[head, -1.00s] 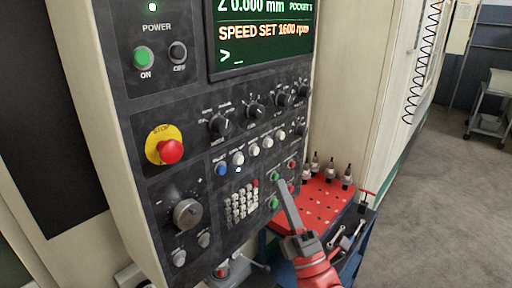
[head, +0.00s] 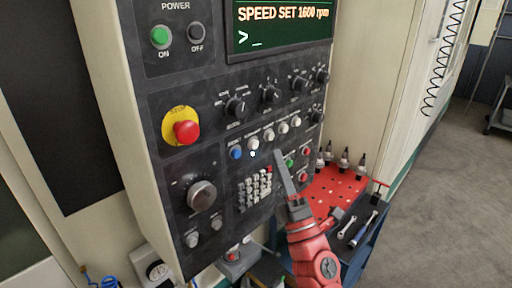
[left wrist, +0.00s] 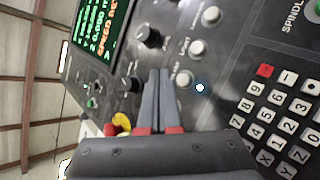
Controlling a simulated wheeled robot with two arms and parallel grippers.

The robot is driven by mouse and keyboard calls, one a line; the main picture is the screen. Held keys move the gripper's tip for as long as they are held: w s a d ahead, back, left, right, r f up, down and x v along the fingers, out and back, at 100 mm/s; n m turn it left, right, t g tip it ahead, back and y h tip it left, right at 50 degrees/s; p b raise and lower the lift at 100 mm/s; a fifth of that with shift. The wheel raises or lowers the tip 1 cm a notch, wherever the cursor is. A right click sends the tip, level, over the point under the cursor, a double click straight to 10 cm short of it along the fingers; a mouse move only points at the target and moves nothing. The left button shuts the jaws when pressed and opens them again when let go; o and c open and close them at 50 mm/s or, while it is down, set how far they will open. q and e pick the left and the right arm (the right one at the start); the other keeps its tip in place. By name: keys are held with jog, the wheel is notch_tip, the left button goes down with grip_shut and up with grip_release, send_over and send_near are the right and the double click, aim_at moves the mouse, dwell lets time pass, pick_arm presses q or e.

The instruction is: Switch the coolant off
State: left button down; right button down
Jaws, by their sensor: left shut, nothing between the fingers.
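The control panel (head: 215,110) has a row of round push buttons below the dials. A blue button (head: 236,153) is at its left end, followed by several white ones. The first white button (head: 253,143), which seems to be the coolant one, has a lit white lamp (head: 252,154) beneath it. In the left wrist view this button (left wrist: 183,79) and its lamp (left wrist: 200,88) are just right of the fingertips. My left gripper (head: 279,154) is shut and empty, its tips in front of the panel below the white buttons. It also shows in the left wrist view (left wrist: 160,74). Contact cannot be told.
A keypad (head: 255,190) is below the row, with green (head: 290,163) and red (head: 306,152) buttons to its right. A red stop button (head: 186,132) is at the left. A red tool tray (head: 345,190) with tool holders stands right of the panel.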

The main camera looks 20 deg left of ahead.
aim_at(254, 144)
pick_arm(q)
jog(key=shift+w+a+b, duration=0.35)
jog(key=shift+a+b, duration=0.1)
jog(key=shift+a, duration=0.35)
jog(key=shift+w+a+b, duration=0.3)
jog(key=shift+a+b, duration=0.15)
jog(key=shift+a, duration=0.35)
dwell(0.8)
jog(key=shift+w+a+b, duration=0.1)
jog(key=shift+a+b, duration=0.35)
jog(key=shift+w+a+b, duration=0.15)
jog(key=shift+a+b, duration=0.15)
jog(key=shift+b, duration=0.05)
dwell(0.6)
jog(key=shift+d, duration=0.1)
jog(key=shift+s+d, duration=0.3)
jog(key=shift+d, duration=0.35)
